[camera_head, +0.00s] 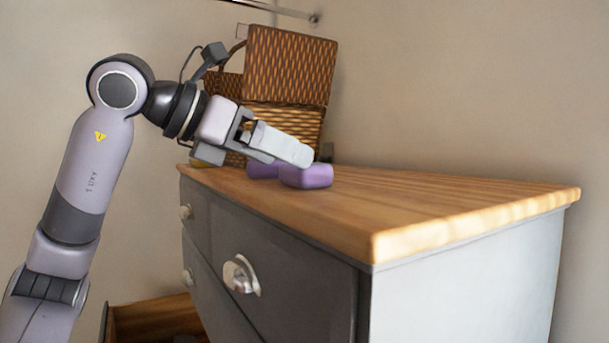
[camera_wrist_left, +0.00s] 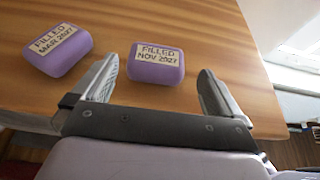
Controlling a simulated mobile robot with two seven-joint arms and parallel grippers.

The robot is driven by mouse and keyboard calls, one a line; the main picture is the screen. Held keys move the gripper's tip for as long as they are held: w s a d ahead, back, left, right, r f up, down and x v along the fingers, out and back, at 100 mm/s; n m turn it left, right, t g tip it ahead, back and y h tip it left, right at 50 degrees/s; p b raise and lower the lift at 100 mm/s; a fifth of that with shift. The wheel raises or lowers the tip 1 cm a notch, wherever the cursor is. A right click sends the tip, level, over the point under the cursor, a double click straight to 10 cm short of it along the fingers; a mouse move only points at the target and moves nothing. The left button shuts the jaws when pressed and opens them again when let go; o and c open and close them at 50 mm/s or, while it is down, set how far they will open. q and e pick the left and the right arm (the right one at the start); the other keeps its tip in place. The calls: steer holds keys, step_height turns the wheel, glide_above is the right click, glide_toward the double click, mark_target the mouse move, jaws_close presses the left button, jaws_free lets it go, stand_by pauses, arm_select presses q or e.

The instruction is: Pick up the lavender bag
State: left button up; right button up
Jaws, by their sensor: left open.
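Two small lavender bags rest on the wooden dresser top. In the left wrist view, one bag labelled "FILLED NOV 2027" (camera_wrist_left: 156,66) lies between my left gripper's fingertips, with a gap on each side. The other, labelled "FILLED MAR 2027" (camera_wrist_left: 58,51), lies outside the left finger. In the head view, one purple bag (camera_head: 308,177) shows in front and another (camera_head: 262,171) is partly hidden behind it; I cannot tell which label is which there. My left gripper (camera_head: 284,160) is open and empty, just over the bags. My right gripper is out of view.
A wicker basket (camera_head: 290,66) with its lid up stands behind my left gripper. The wooden dresser top (camera_head: 430,195) is clear toward the right. A lower drawer (camera_head: 155,316) stands open at the left. The dresser's edge (camera_wrist_left: 262,75) shows in the wrist view.

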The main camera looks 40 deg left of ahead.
arm_select(q)
steer(key=x, duration=0.6)
steer(key=shift+a+f, duration=0.2)
steer(key=shift+s, duration=0.1)
steer(key=c, duration=0.8)
steer(key=shift+r, duration=0.15)
